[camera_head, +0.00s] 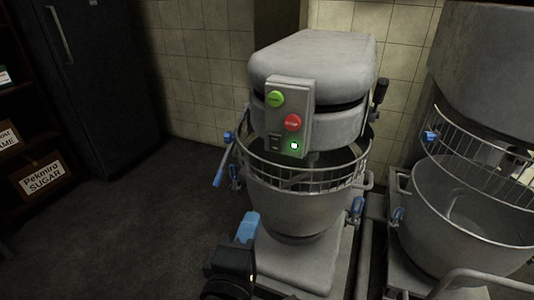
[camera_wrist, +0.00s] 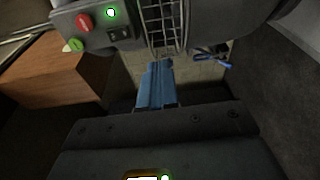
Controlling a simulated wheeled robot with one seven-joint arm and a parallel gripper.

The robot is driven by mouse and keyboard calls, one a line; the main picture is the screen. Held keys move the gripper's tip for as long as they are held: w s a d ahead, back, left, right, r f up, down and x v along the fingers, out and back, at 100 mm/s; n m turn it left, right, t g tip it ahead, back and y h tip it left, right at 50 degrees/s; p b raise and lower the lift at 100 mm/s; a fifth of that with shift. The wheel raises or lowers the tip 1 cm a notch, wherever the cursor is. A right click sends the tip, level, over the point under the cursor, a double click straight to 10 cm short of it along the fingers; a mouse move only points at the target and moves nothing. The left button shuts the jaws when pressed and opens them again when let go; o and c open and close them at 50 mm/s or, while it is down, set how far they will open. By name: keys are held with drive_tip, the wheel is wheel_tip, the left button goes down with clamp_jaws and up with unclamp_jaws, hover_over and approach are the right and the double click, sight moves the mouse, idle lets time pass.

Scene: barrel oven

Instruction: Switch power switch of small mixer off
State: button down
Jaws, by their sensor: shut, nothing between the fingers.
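The small mixer (camera_head: 312,68) stands in the middle of the head view, with a grey control panel (camera_head: 289,117) on its front. The panel has a green button, a red button, a lit green lamp (camera_head: 294,146) and a small dark power switch (camera_head: 274,142) at its lower left. In the wrist view the power switch (camera_wrist: 119,34) shows beside the lit lamp (camera_wrist: 111,13). My gripper (camera_head: 250,222) has blue fingers and is shut and empty. It is in front of the mixer, below and left of the panel, apart from it. The blue fingers also show in the wrist view (camera_wrist: 155,80).
A wire guard (camera_head: 300,178) and bowl (camera_head: 300,207) sit under the mixer head. A blue-tipped lever (camera_head: 219,168) sticks out at left. A larger mixer (camera_head: 480,190) stands close at right. Shelves with a sugar box (camera_head: 42,178) are at far left. The floor at left is clear.

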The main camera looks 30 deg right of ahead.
sight(273, 138)
wheel_tip(273, 138, up, 7)
drive_tip(key=a+m+g+h, duration=0.1)
drive_tip(key=a+m+h, duration=0.1)
drive_tip(key=h, duration=0.1)
drive_tip(key=shift+w+f+g, duration=0.2)
drive_tip(key=shift+w+g, duration=0.1)
drive_tip(key=shift+w, duration=0.1)
drive_tip(key=shift+a, duration=0.1)
drive_tip(key=p+x, duration=0.1)
drive_tip(key=x, duration=1.3)
drive_tip(key=shift+s+r, duration=0.1)
drive_tip(key=shift+r, duration=0.1)
drive_tip(key=shift+r, duration=0.1)
drive_tip(key=shift+d+r+p, duration=0.1)
drive_tip(key=shift+d+p, duration=0.15)
drive_tip(key=shift+p, duration=0.05)
drive_tip(key=shift+a, duration=0.1)
